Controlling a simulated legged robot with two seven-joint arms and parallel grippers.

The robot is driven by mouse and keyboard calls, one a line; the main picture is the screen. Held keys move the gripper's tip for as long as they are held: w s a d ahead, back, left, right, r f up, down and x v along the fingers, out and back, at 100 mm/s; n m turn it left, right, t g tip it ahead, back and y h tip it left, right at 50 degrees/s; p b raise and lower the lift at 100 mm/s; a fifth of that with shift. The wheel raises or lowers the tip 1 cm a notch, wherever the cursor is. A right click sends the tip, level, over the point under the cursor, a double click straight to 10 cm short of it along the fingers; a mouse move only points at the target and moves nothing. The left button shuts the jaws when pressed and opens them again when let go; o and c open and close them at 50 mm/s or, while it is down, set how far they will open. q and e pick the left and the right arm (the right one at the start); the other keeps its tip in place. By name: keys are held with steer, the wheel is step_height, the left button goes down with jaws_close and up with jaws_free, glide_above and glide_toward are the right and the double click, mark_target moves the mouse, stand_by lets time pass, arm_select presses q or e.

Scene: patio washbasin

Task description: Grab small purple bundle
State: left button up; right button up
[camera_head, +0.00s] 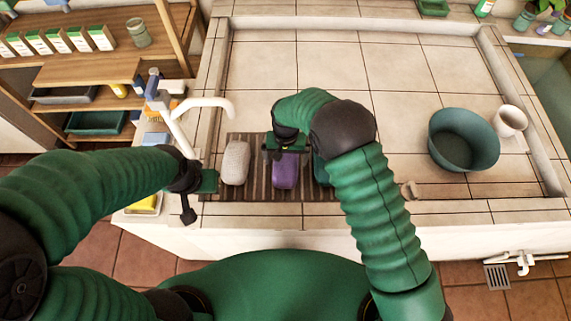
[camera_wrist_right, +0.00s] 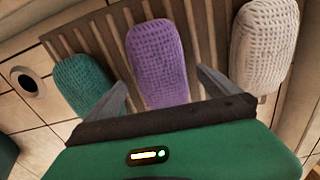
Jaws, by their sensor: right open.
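The small purple bundle (camera_head: 285,171) lies on a dark slatted rack, between a white bundle and a green one. It also shows in the right wrist view (camera_wrist_right: 158,62). My right gripper (camera_head: 283,153) is above its far end in the head view. In the right wrist view the two grey fingers (camera_wrist_right: 162,92) are spread on either side of the purple bundle, open and empty. My left gripper (camera_head: 208,183) is at the left end of the rack, beside the white bundle; its finger opening cannot be made out.
The white bundle (camera_head: 235,163) and green bundle (camera_wrist_right: 84,84) flank the purple one on the slatted rack (camera_head: 263,190). A white faucet (camera_head: 188,115) stands at left. A green basin (camera_head: 463,139) and white mug (camera_head: 510,121) stand at right. The tiled middle is clear.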

mark_target(285, 162)
step_height(285, 162, down, 4)
steer(key=shift+a+r, duration=0.1)
steer(key=shift+a, duration=0.05)
steer(key=shift+w+d, duration=0.1)
steer(key=shift+d, duration=0.1)
steer(key=c, duration=0.6)
steer(key=shift+a, duration=0.1)
steer(key=c, duration=1)
